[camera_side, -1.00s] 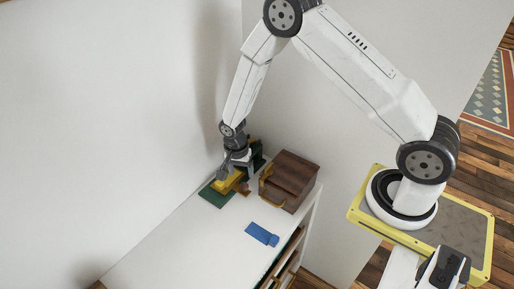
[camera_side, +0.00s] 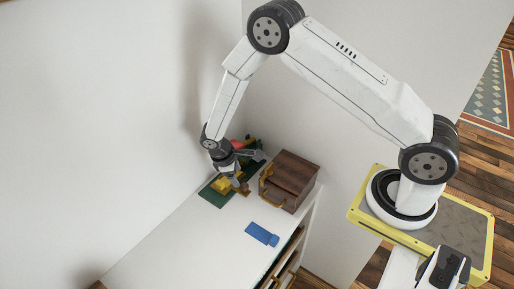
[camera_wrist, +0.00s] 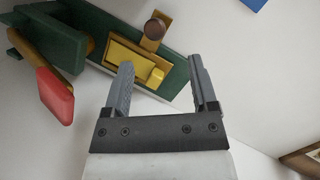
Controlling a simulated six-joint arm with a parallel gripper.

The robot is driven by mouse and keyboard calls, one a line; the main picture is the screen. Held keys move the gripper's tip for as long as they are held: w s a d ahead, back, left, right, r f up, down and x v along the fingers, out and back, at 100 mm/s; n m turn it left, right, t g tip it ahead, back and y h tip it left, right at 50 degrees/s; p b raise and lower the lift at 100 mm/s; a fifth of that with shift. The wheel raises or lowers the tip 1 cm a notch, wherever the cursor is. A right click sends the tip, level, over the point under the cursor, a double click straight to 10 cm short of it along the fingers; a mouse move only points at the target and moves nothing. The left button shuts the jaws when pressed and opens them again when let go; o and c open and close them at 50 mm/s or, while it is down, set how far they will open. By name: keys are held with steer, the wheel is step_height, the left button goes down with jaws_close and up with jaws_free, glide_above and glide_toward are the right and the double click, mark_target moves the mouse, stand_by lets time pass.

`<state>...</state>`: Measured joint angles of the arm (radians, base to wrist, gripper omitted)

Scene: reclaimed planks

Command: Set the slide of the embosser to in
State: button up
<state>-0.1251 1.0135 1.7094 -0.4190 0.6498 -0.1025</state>
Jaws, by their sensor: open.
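The embosser has a green base (camera_side: 211,196) and stands at the far end of the white table, against the wall. In the wrist view its green body (camera_wrist: 55,45) and red-ended lever (camera_wrist: 55,95) are at the left. A yellow plate with a small yellow block (camera_wrist: 156,76), which looks like the slide, lies on the green base. A brown round knob (camera_wrist: 154,29) is beside the plate. My gripper (camera_wrist: 161,62) is open, with the yellow block between its fingers in the picture; contact cannot be told. In the side view my gripper (camera_side: 250,170) partly hides the embosser.
A dark wooden box (camera_side: 290,178) with a yellow handle stands right of the embosser. A flat blue object (camera_side: 262,234) lies nearer on the white tabletop (camera_side: 190,240). The table's front left is clear. Walls close in behind and at the left.

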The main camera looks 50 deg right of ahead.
mark_target(244, 185)
steer(key=n, duration=0.4)
steer(key=n+h, duration=0.1)
steer(key=n, duration=0.1)
steer(key=shift+w+a+n, duration=0.2)
steer(key=shift+w+n, duration=0.1)
steer(key=shift+n, duration=0.1)
steer(key=shift+x, duration=3.85)
jaws_close()
steer(key=shift+w, duration=0.1)
